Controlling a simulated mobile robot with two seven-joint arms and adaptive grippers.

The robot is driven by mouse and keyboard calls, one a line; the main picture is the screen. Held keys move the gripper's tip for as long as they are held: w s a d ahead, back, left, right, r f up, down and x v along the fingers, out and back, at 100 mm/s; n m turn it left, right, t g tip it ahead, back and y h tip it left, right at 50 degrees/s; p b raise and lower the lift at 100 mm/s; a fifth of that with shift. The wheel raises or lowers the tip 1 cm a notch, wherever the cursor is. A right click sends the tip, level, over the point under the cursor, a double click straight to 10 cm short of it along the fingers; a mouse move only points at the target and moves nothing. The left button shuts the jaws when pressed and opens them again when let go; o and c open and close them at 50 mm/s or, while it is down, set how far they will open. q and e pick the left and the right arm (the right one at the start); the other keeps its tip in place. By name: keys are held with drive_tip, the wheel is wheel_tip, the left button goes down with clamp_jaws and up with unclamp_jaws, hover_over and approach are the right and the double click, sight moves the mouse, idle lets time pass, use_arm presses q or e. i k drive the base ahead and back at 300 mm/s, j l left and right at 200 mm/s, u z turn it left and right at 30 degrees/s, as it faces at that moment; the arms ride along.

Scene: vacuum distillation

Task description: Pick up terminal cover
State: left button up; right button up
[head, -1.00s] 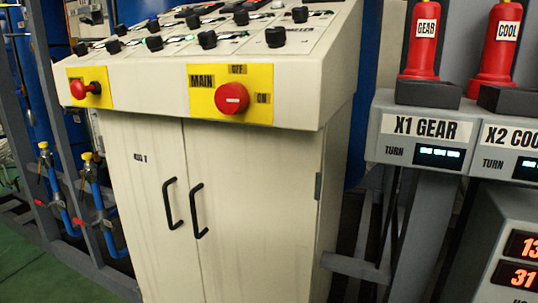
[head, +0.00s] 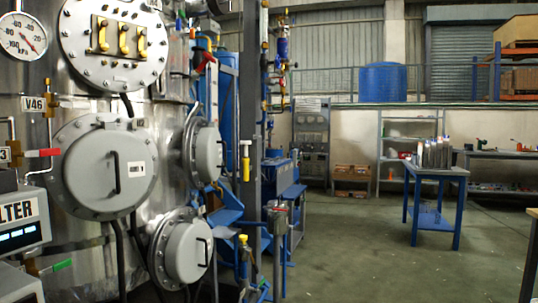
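I cannot make out a separate loose terminal cover in the head view. A round bolted steel plate (head: 112,68) with several brass-yellow fittings in its middle is on the steel vessel (head: 90,240) at the upper left. Below it is a large round grey hatch (head: 92,172) with a black handle and a white label. Two smaller grey hatches, one upper (head: 203,152) and one lower (head: 184,262), are to its right. Neither of my grippers is in view.
A blue table (head: 455,173) with several upright grey objects stands at right on open green-grey floor (head: 370,250). Shelves (head: 408,150) and a bench (head: 510,155) line the back. Pipes and a dark post (head: 252,120) stand beside the vessel.

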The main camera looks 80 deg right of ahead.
sight(189, 247)
drive_tip(key=z, duration=2.5)
drive_tip(key=i+l+u, duration=0.15)
drive_tip(key=i+l, duration=0.4)
drive_tip(key=i, duration=0.15)
